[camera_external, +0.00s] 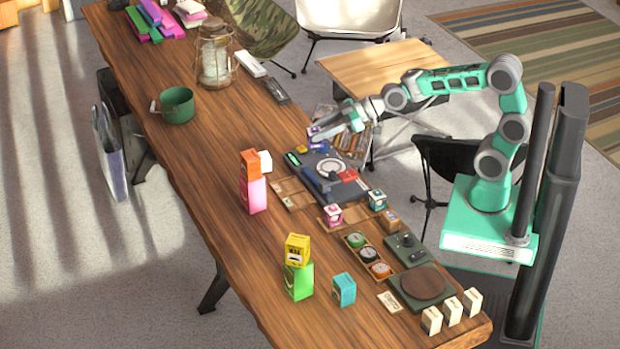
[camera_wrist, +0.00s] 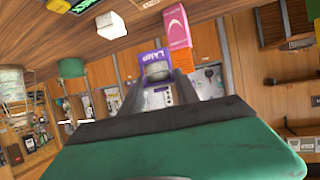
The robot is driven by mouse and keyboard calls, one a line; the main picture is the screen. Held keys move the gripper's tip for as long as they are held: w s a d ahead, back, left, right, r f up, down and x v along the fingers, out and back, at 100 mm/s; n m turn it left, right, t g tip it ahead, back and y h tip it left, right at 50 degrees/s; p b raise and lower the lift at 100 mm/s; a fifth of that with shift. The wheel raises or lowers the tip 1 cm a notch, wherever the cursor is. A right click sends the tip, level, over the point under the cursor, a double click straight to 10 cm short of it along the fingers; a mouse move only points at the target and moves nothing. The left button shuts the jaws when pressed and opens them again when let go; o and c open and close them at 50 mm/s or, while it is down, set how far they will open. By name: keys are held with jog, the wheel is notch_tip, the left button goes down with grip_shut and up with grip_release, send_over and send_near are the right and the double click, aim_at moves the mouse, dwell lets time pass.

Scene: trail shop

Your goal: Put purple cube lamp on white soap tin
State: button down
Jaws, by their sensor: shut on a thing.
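The purple cube lamp (camera_wrist: 156,70) is between the fingers of my gripper (camera_wrist: 160,92) in the wrist view, with a pale front and a lettered purple band. In the external view, my gripper (camera_external: 325,133) is shut on the small purple lamp (camera_external: 314,131), near the far right edge of the table. A small white box (camera_external: 265,162), possibly the white soap tin, stands beside a pink box with an orange block on top. A white box also shows in the wrist view (camera_wrist: 110,27), apart from the lamp. I cannot read its label.
The pink box (camera_external: 254,194) with the orange block (camera_external: 250,164) forms a tall stack. A dark turntable-like device (camera_external: 328,178) lies close to my gripper. A green mug (camera_external: 177,105) and a lantern (camera_external: 214,55) stand farther back. The table's left middle is clear.

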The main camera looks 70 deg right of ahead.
jog(key=w+d+r+m+h, duration=0.1)
jog(key=w+d+r, duration=0.1)
jog(key=w+d, duration=0.25)
jog(key=p, duration=0.1)
send_over(266, 156)
jog(key=shift+t, duration=0.3)
jog(key=f, duration=0.5)
jog(key=s+f, duration=0.1)
jog(key=f, duration=0.2)
jog(key=shift+a+f, duration=0.1)
jog(key=shift+f, duration=0.2)
jog(key=shift+w+f, duration=0.25)
jog(key=shift+f, duration=0.05)
jog(key=shift+w+f, duration=0.2)
jog(key=shift+f, duration=1.5)
jog(key=shift+f, duration=0.1)
jog(key=shift+f, duration=0.15)
jog(key=c, duration=0.9)
grip_release()
